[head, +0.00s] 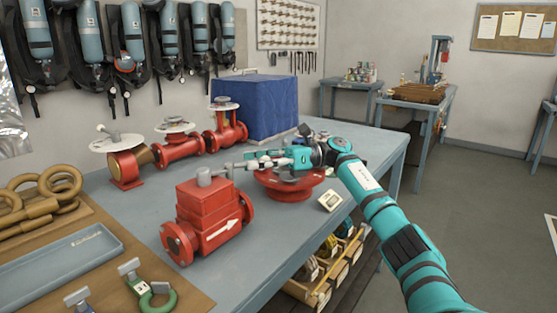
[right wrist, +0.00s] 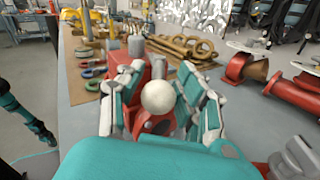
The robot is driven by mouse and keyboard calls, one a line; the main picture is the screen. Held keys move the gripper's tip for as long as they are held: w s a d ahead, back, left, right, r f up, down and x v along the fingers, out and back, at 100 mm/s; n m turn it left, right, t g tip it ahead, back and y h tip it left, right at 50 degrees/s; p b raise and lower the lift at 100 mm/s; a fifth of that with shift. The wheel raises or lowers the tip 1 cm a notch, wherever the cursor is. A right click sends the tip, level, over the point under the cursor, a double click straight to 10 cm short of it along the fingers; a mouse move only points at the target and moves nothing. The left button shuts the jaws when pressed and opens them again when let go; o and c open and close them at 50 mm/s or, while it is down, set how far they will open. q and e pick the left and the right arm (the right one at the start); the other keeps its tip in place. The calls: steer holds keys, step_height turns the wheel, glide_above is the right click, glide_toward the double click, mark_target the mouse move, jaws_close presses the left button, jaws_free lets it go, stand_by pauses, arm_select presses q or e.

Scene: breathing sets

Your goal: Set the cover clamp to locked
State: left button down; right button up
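My right gripper (head: 268,162) reaches in from the right over a red round flanged body (head: 290,188) on the bench. In the right wrist view my right gripper (right wrist: 160,88) has its fingers apart, with a pale ball knob (right wrist: 158,97) between them. Slim gaps seem to show beside the knob, and contact is unclear. The clamp's lever is mostly hidden by the fingers, and I cannot read its setting. In the right wrist view a dark and teal arm that looks like my left one ends in a small dark tip (right wrist: 45,132), too small to judge.
A red box-shaped valve (head: 208,215) with a white arrow stands left of the gripper. A small tag (head: 330,201) stands at the bench's near right. Several red valves with handwheels (head: 180,148) and a blue covered box (head: 255,105) stand behind. A blue tray (head: 60,262) is front left.

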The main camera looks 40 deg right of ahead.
steer(key=v, duration=0.8)
steer(key=shift+s+d, duration=0.2)
steer(key=shift+d, duration=0.15)
steer(key=shift+c, duration=0.4)
